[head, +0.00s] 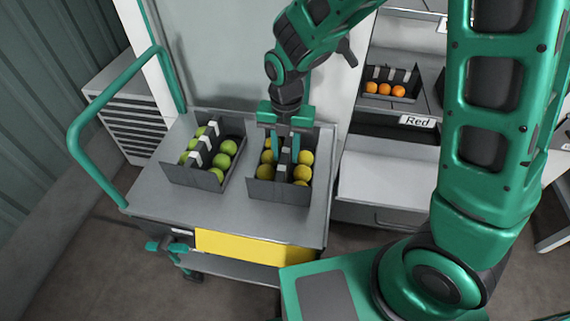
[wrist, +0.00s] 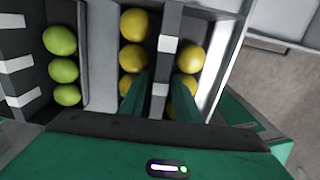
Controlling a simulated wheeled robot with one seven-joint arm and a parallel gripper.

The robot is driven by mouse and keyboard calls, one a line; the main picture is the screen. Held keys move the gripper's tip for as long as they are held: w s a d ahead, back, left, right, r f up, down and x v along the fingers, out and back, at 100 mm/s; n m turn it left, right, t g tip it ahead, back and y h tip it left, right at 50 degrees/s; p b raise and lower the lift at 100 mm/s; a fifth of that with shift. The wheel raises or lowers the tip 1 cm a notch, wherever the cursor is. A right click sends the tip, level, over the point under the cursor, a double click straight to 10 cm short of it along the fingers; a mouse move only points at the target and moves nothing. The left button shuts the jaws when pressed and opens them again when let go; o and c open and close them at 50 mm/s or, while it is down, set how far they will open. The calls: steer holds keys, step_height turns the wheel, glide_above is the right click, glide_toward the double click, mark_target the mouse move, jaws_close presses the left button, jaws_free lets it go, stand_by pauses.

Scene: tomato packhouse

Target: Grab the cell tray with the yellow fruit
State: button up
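The cell tray with the yellow fruit (head: 265,191) stands on the grey cart top, on its right side. It is a dark grey tray with a raised middle divider bearing white patches, and yellow fruit lies in rows on both sides. In the wrist view the tray's divider (wrist: 168,62) runs up the middle between yellow fruit. My gripper (head: 285,150) is over this tray, pointing down. Its two green fingers (wrist: 161,80) are open, one on each side of the divider, with small gaps showing. The fingers partly cover the nearer fruit.
A similar tray with green fruit (head: 206,181) stands close on the left; it also shows in the wrist view (wrist: 30,105). A tray of orange fruit (head: 381,102) sits on a rack shelf behind, near a "Red" label (head: 417,121). The cart's front strip (head: 233,216) is clear.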

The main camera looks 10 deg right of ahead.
jaws_close()
stand_by(1.2)
